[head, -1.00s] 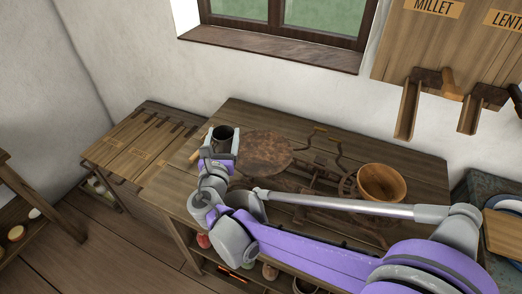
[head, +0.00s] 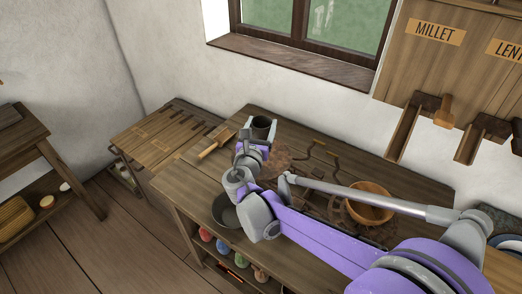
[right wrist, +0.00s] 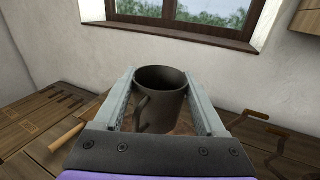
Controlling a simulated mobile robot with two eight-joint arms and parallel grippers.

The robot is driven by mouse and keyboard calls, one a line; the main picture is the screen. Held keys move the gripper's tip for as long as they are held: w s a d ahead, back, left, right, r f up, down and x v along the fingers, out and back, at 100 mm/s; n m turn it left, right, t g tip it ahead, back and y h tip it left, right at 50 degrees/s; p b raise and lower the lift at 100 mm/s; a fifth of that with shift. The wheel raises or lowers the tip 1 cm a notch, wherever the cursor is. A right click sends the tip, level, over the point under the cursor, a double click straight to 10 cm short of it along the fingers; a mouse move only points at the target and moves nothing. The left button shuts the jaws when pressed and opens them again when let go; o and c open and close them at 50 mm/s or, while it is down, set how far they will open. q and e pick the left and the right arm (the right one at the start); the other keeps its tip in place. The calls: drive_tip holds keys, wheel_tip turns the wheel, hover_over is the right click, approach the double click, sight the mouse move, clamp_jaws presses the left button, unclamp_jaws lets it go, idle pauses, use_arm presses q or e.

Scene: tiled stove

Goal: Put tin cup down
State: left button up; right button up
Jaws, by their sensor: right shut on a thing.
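The tin cup (head: 263,127) is dark grey and upright, near the back left of the wooden worktable (head: 183,190). My right gripper (head: 260,139) is shut on it. In the right wrist view the cup (right wrist: 160,102) stands between the two fingers (right wrist: 158,74), its handle towards the camera on the left. The cup's base is hidden by my gripper, so I cannot tell whether it touches the tabletop. My left gripper is not in view.
A round brown board (head: 281,160) lies just right of the cup, partly behind my arm. A wooden-handled tool (head: 213,144) lies to its left. A dark bowl (head: 224,212) is near the front edge, a wooden bowl (head: 369,203) to the right.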

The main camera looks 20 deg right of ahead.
sight(261, 133)
wheel_tip(261, 133, down, 3)
drive_tip(key=shift+f, duration=0.1)
drive_tip(key=shift+f+b, duration=0.4)
drive_tip(key=shift+f, duration=1.7)
drive_tip(key=shift+f, duration=0.2)
drive_tip(key=o, duration=1.3)
drive_tip(key=shift+r, duration=0.25)
drive_tip(key=v, duration=1.2)
drive_tip(key=shift+b, duration=0.4)
